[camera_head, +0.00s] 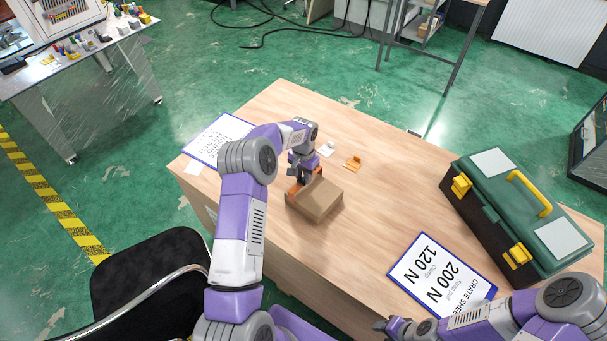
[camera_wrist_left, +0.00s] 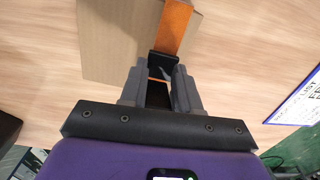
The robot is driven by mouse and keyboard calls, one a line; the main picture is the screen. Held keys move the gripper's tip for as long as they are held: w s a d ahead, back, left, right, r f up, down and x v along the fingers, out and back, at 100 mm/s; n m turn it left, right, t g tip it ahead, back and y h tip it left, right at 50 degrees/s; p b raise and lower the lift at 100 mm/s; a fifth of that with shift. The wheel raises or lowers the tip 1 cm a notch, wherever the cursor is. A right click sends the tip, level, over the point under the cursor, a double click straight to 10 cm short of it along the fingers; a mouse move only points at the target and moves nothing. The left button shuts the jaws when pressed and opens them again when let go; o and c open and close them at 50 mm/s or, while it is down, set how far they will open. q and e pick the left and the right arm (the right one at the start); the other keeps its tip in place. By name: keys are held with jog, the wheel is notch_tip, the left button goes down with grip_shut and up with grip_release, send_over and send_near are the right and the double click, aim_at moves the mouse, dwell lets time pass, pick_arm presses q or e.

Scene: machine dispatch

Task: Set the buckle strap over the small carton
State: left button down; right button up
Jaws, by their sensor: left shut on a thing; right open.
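The small brown carton (camera_head: 318,204) sits on the wooden table. It also shows at the top of the left wrist view (camera_wrist_left: 108,38). The orange buckle strap (camera_wrist_left: 174,26) has a dark end piece between my left fingers and lies along the carton's side in that view. In the head view the strap (camera_head: 294,188) shows as orange at the carton's far left edge, partly hidden by the gripper. My left gripper (camera_wrist_left: 157,88) is shut on the strap, beside the carton. I cannot tell whether the strap touches the carton. My right gripper (camera_head: 388,325) is open and empty near the table's front edge.
A green toolbox (camera_head: 515,215) with yellow latches stands on the right. A crate sheet (camera_head: 440,278) lies before it, and another clipboard (camera_head: 216,139) lies at the far left corner. A small orange piece (camera_head: 353,163) and a pale piece (camera_head: 326,148) lie behind the carton.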

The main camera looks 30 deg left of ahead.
aim_at(303, 180)
pick_arm(q)
jog(key=shift+f+b, duration=1.2)
jog(key=shift+f, duration=0.6)
jog(key=c, duration=0.7)
grip_release()
jog(key=shift+c, duration=0.2)
